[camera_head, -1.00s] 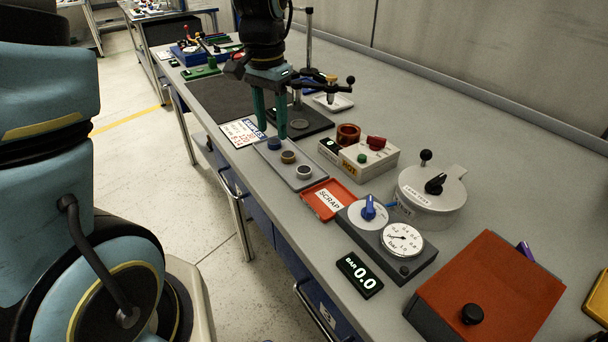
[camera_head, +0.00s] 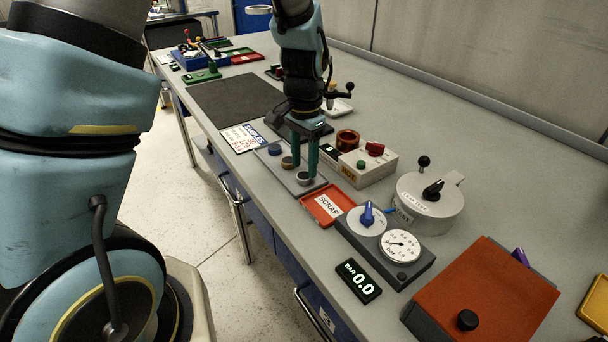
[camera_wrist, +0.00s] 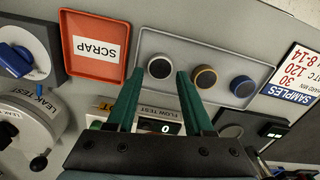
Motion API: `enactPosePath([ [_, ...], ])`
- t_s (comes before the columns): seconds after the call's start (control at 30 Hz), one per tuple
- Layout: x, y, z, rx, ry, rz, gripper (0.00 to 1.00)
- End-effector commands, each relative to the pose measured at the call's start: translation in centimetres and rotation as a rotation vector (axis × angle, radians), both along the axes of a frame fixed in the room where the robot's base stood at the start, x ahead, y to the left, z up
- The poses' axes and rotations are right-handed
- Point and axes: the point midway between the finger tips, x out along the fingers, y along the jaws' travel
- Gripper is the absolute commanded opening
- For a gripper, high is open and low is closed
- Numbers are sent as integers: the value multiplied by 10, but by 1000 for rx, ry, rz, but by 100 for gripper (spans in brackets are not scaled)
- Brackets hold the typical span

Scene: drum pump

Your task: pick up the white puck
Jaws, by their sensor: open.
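The white puck (camera_head: 304,178), dark-topped with a pale ring, sits at the near end of a grey tray (camera_head: 283,184). In the wrist view the white puck (camera_wrist: 160,67) appears between and just beyond my fingertips. My gripper (camera_head: 303,171) is open, its two green fingers pointing down over that end of the tray. In the wrist view my gripper (camera_wrist: 160,73) holds nothing. I cannot tell whether the fingertips reach down beside the puck. A bronze puck (camera_wrist: 205,77) and a blue puck (camera_wrist: 242,86) sit in the same tray.
A red SCRAP tray (camera_head: 321,212) adjoins the puck tray. A heater box (camera_head: 367,168) with a red knob stands close on the other side. A gauge unit (camera_head: 425,262) and the leak test drum (camera_head: 430,207) stand nearer. A black mat (camera_head: 236,98) lies clear beyond.

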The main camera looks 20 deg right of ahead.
Motion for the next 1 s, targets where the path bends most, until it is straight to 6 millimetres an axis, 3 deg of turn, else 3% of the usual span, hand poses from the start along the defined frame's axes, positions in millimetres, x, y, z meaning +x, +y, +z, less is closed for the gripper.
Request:
enactPosePath([
  [0.2,0,0,-23,2,2,0,52],
  [0.5,0,-1,-27,-1,0,1,51],
  [0.93,0,-1,-27,-1,0,0,2],
  [1.0,0,-1,-27,-1,0,0,0],
])
